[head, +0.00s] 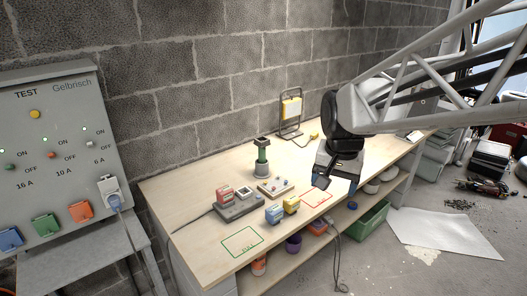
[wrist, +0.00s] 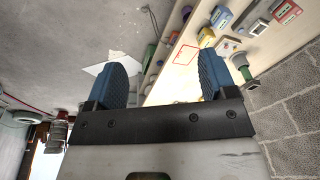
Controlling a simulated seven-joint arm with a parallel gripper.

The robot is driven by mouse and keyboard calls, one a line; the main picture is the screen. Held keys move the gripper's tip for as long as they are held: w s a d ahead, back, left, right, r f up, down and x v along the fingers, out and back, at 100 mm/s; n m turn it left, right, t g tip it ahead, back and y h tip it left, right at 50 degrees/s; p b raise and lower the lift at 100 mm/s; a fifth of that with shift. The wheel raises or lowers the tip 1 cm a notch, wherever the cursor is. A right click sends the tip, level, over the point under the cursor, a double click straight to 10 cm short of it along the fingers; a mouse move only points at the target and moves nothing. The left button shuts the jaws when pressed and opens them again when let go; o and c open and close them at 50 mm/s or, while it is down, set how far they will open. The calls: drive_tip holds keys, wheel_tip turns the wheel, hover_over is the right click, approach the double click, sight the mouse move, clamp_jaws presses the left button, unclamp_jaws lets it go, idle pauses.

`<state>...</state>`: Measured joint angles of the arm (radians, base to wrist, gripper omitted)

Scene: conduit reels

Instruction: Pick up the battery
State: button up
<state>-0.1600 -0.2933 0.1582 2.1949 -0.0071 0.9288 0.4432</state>
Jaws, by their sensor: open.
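Several small blocks that could be the battery are on the wooden workbench (head: 190,185): a blue block (head: 274,213), a yellow block (head: 291,205) beside it, and a red block (head: 224,194) on a grey charger-like base (head: 240,207). I cannot tell which one is meant. In the wrist view, the blue block (wrist: 221,17), yellow block (wrist: 206,37) and red block (wrist: 286,12) show at the top right. My gripper (head: 337,182) is open and empty above the bench's front edge, to the right of the blocks. Its blue fingers also show in the wrist view (wrist: 163,78).
A green cylinder on a round stand (head: 262,158) and a small board (head: 275,187) stand behind the blocks. Green (head: 242,242) and red (head: 317,198) outlines mark the bench. A work lamp (head: 291,108) stands at the back. A TEST panel (head: 60,150) is at left.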

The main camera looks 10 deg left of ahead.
drive_tip(key=w+a+f+m, duration=0.1)
drive_tip(key=w+a+f, duration=0.2)
drive_tip(key=w+a, duration=0.55)
drive_tip(key=m+g, duration=0.2)
drive_tip(key=m, duration=0.3)
hover_over(225, 189)
drive_tip(key=f, duration=1.9)
drive_tip(key=shift+s+d, duration=0.15)
drive_tip(key=shift+d, duration=0.15)
drive_tip(key=shift+a+f, duration=0.2)
drive_tip(key=shift+a, duration=0.05)
drive_tip(key=shift+f, duration=0.1)
drive_tip(key=shift+f, duration=1.2)
drive_tip(key=shift+f, duration=0.1)
drive_tip(key=shift+a+f, duration=0.1)
drive_tip(key=shift+f, duration=2.4)
